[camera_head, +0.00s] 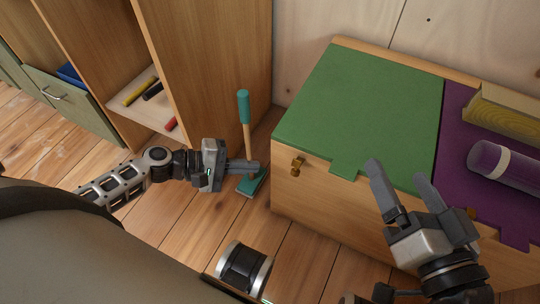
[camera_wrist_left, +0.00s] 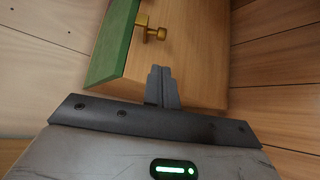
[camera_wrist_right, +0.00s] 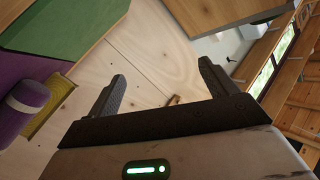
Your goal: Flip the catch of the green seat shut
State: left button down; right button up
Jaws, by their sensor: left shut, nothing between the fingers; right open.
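The green seat (camera_head: 365,105) is the lid of a wooden box, and it lies flat on top. Its brass catch (camera_head: 297,166) is on the front face near the left corner, below the lid's edge. In the left wrist view the catch (camera_wrist_left: 150,32) sticks out from the wood beside the green lid (camera_wrist_left: 113,45). My left gripper (camera_head: 257,166) is shut and empty, left of the box and short of the catch. It also shows in the left wrist view (camera_wrist_left: 162,72). My right gripper (camera_head: 395,172) is open and empty above the front edge, near the green tab.
A purple seat (camera_head: 465,145) adjoins on the right, with a purple roll (camera_head: 505,165) and a yellow-faced block (camera_head: 510,112) on it. A teal-handled brush (camera_head: 244,108) stands behind my left gripper. An open wooden shelf (camera_head: 205,60) is at the back left.

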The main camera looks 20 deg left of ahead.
aim_at(297, 166)
pick_arm(q)
jog(key=b+x, duration=0.2)
jog(key=x, duration=0.7)
jog(key=shift+w+d+f, duration=0.1)
jog(key=shift+d, duration=0.05)
pick_arm(e)
jog(key=r, duration=0.1)
jog(key=w+r+n+t, duration=0.1)
jog(key=w+r+t+y, duration=0.1)
jog(key=shift+d+n, duration=0.3)
jog(key=shift+n, duration=0.1)
jog(key=shift+r, duration=0.1)
